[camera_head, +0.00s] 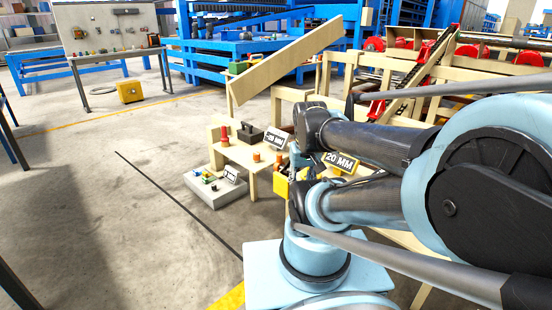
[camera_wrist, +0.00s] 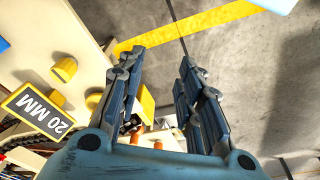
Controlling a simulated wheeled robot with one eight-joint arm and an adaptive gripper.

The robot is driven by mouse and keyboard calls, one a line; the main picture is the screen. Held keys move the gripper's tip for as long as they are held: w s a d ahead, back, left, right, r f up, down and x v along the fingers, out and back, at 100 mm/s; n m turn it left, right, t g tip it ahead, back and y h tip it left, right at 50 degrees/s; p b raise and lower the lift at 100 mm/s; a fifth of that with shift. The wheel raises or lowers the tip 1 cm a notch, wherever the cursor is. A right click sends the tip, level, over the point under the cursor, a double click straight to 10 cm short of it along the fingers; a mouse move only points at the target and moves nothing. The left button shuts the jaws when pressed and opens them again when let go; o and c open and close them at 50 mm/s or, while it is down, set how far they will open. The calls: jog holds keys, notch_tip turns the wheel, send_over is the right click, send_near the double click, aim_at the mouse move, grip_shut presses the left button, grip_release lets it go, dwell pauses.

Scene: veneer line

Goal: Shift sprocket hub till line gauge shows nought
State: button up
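My gripper (camera_wrist: 158,58) is open in the wrist view, with its two dark fingers apart and nothing held between them. In the head view my arm hides most of it. A sign reading 20 MM (camera_head: 341,161) stands by the wooden bench and also shows in the wrist view (camera_wrist: 37,110), left of my fingers. A second sign (camera_head: 276,138) appears to read -20 MM. A third, smaller sign (camera_head: 231,174) is too small to read surely. Yellow round knobs (camera_wrist: 64,69) sit near the 20 MM sign. I cannot pick out the sprocket hub or a gauge reading for certain.
A dark chain (camera_head: 432,68) and red rollers (camera_head: 470,52) lie at the right. A grey block (camera_head: 207,192) with small coloured parts stands on the floor left of the bench. A slanted wooden board (camera_head: 285,62) rises behind.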

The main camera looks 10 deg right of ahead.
jog(key=shift+o, duration=1.5)
jog(key=shift+s+r, duration=0.25)
jog(key=w+r+n+g, duration=0.1)
jog(key=w+r, duration=0.4)
jog(key=w, duration=0.4)
jog(key=w+r, duration=0.5)
jog(key=w, duration=0.5)
jog(key=g, duration=0.1)
send_over(280, 155)
notch_tip(280, 155, down, 8)
jog(key=shift+n, duration=0.4)
jog(key=f, duration=1.6)
jog(key=shift+w+a+f, duration=0.1)
jog(key=shift+w+f, duration=0.1)
jog(key=shift+w, duration=0.1)
grip_shut()
